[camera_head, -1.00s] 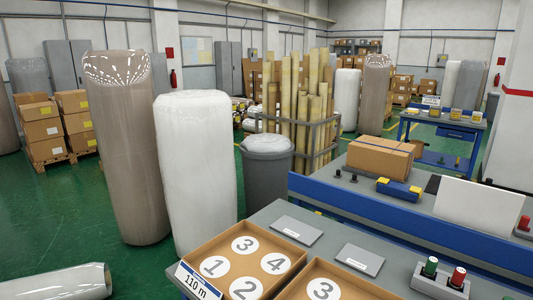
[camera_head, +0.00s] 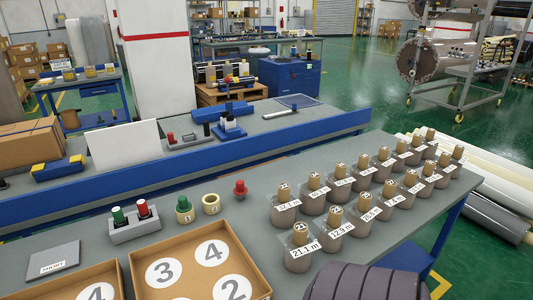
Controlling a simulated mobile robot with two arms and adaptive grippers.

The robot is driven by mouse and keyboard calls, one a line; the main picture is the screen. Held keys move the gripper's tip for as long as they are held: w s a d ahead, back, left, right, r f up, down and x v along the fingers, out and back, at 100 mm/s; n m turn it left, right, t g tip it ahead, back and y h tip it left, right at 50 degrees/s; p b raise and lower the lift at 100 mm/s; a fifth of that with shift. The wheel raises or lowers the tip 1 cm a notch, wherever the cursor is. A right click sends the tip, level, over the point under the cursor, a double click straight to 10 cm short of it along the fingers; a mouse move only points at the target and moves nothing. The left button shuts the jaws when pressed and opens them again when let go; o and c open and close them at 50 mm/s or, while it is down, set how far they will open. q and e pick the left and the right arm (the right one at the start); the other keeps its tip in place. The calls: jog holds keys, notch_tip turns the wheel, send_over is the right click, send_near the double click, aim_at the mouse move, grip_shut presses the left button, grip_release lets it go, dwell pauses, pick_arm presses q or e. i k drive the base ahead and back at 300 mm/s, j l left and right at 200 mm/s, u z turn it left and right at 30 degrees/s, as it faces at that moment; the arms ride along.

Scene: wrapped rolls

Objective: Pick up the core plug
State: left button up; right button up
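Nothing in view is marked as the core plug. Likely candidates are small knobbed plugs on the grey bench. A red plug (camera_head: 240,188) stands alone near the bench's middle. A green plug (camera_head: 118,215) and another red plug (camera_head: 142,208) stand upright in a grey holder (camera_head: 135,228) to its left. Between them are two short yellowish rings, a left one (camera_head: 184,212) with something green in it and a right one (camera_head: 211,205) that looks open. Neither of my grippers is in view.
Numbered cardboard trays (camera_head: 140,286) lie at the front left. A raised blue rail (camera_head: 240,152) runs behind. A dark ribbed shape at the bottom right is cut off.

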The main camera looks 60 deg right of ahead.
aim_at(241, 190)
jog(key=z, duration=1.75)
